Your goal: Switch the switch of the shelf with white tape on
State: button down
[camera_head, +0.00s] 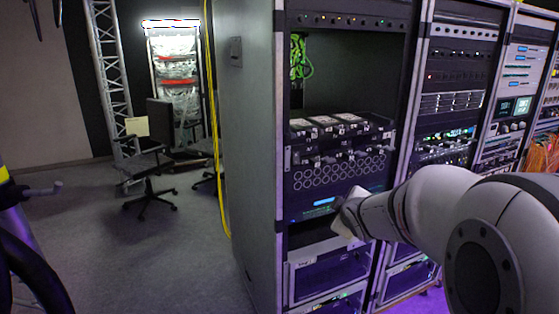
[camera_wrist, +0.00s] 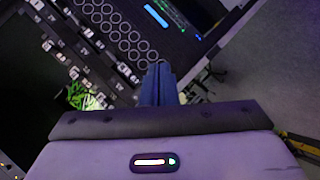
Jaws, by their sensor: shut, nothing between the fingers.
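My gripper (camera_head: 340,206) is in front of the equipment rack in the head view, just below the panel with rows of round holes. In the wrist view its fingers (camera_wrist: 160,72) are closed together and empty, pointing at the rack front. A rack shelf (camera_head: 330,152) holds several dark units with pale patches on top (camera_head: 323,120) and small white marks along their fronts. I cannot tell whether these patches are white tape. The wrist view shows the row of dark units with small pale knobs or switches (camera_wrist: 110,58). Which switch belongs to the taped shelf is unclear.
A lit blue-green display (camera_head: 323,203) sits under the round-hole panel (camera_head: 338,176). A grey side panel (camera_head: 250,130) closes the rack's left side, with a yellow cable (camera_head: 214,100) beside it. More racks (camera_head: 450,90) stand right. An office chair (camera_head: 150,195) stands on open floor left.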

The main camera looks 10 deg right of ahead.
aim_at(296, 164)
jog(key=w+a+r+n+t+y+p, duration=0.1)
jog(key=w+r+n+t+y, duration=0.1)
jog(key=w+n+y, duration=0.1)
jog(key=w+a+r+n+t+y, duration=0.1)
jog(key=w+n+y, duration=0.2)
jog(key=w+n, duration=0.3)
jog(key=shift+w+a+r+n+t+p, duration=0.3)
jog(key=shift+r+n+t+p, duration=0.1)
jog(key=shift+n, duration=0.7)
jog(key=p+x, duration=0.5)
jog(key=x, duration=0.8)
jog(key=shift+w+a, duration=0.25)
jog(key=shift+w, duration=0.05)
jog(key=shift+w+f, duration=0.1)
jog(key=shift+w, duration=0.05)
jog(key=shift+f, duration=0.1)
